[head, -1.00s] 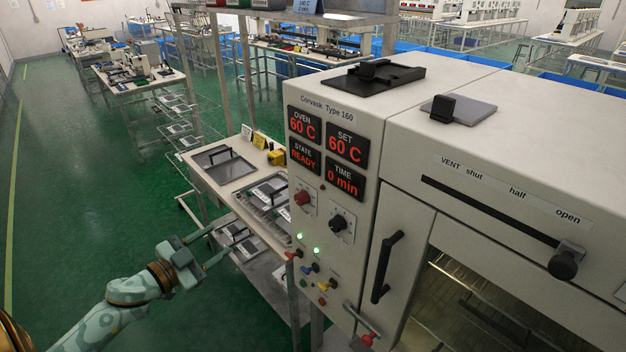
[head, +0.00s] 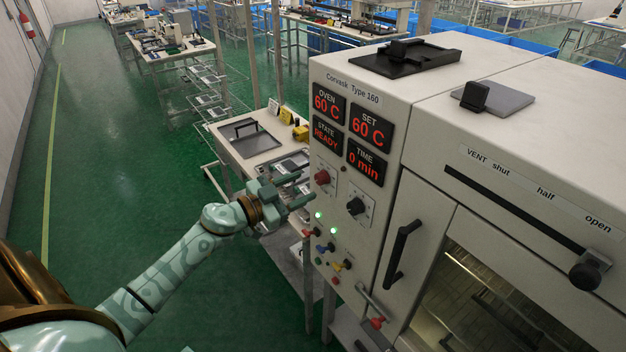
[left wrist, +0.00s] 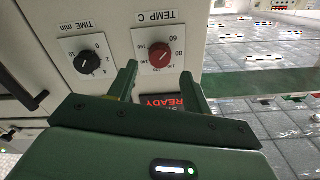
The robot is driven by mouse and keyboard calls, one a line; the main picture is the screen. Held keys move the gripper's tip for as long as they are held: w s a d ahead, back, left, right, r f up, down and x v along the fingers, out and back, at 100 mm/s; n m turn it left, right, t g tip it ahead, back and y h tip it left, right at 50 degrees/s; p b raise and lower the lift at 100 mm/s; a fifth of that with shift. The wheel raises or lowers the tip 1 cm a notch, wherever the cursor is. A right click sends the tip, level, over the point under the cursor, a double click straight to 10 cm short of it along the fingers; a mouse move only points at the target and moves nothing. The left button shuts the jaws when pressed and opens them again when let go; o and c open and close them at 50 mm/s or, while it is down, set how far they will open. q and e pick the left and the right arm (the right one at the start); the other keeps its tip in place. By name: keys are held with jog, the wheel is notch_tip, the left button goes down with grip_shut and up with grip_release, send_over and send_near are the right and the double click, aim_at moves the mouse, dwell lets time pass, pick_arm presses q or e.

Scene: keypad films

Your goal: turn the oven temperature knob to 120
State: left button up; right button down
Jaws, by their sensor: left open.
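The oven's red temperature knob (head: 322,177) is on the front panel. In the left wrist view, the red knob (left wrist: 159,55) shows upside down under the label TEMP C, with a ring of numbers. Its pointer is too small to read. The SET display (head: 369,128) shows 60 C, and the OVEN display (head: 328,103) shows 60 C. My left gripper (head: 304,189) is open beside the panel, just left of the red knob. In the left wrist view, the open fingers (left wrist: 160,82) reach toward the knob, one on each side, with nothing between them. My right gripper is out of view.
A black TIME knob (head: 356,206) sits right of the red knob. Coloured switches (head: 330,247) and a door handle (head: 403,254) lie below and right. A side table (head: 232,161) with trays stands behind the gripper. The green floor at left is clear.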

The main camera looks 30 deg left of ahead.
aim_at(318, 180)
pick_arm(q)
jog(key=x, duration=0.4)
jog(key=shift+w+d, duration=0.1)
jog(key=shift+w, duration=0.15)
jog(key=c, duration=1)
jog(key=shift+o, duration=0.2)
